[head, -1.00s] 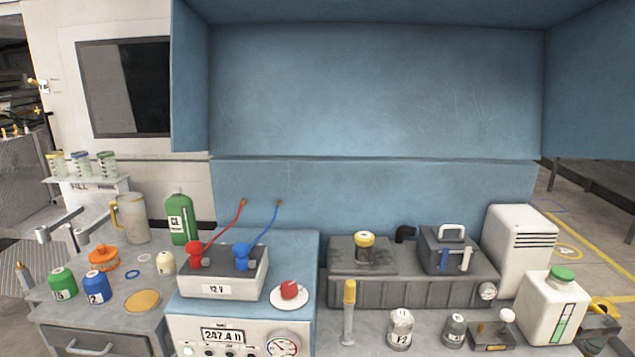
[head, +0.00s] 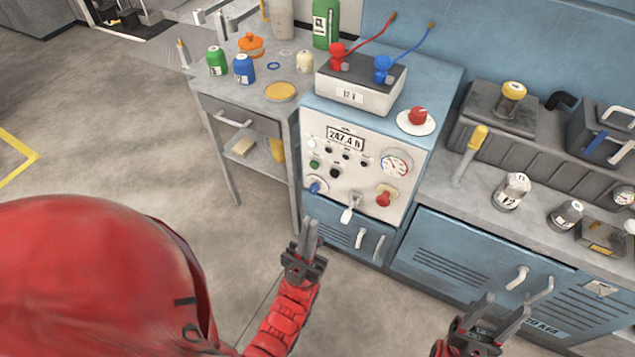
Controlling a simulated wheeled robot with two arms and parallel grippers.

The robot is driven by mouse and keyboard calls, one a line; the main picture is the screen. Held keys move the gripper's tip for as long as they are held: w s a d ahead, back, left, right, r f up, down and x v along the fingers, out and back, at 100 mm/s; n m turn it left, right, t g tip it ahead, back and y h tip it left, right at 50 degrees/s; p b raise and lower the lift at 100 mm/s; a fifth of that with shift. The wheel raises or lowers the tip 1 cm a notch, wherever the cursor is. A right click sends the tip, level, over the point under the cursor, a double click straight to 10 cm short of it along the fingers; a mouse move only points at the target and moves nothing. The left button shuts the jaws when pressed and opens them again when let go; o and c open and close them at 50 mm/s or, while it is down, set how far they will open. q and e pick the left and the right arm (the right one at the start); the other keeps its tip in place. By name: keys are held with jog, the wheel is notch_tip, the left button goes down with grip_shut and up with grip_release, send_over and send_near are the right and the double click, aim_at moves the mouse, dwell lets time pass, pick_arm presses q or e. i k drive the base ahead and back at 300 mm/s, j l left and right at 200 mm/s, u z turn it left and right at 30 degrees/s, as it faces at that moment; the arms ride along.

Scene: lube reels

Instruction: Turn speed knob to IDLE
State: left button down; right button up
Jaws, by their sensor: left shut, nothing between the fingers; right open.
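The control panel (head: 352,180) is a white face on the front of a blue cabinet. I cannot tell which is the speed knob; no IDLE mark is legible. My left gripper (head: 308,233) is shut and empty, below and in front of the panel, touching none of these parts. My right gripper (head: 500,315) is open and empty, before the blue cabinet doors at lower right.
The panel carries a 247.4 h display (head: 346,140) and a round gauge (head: 396,163). A 12 V battery (head: 357,85) and a red button (head: 417,115) sit on top. Handles (head: 360,238) stick out below the panel. The floor at left is clear.

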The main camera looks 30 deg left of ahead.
aim_at(315, 188)
jog(key=j+u, duration=0.1)
jog(key=u, duration=1.25)
jog(key=j+u, duration=0.1)
jog(key=j, duration=0.2)
jog(key=i+j+u, duration=0.15)
jog(key=k+j, duration=0.05)
jog(key=j, duration=0.05)
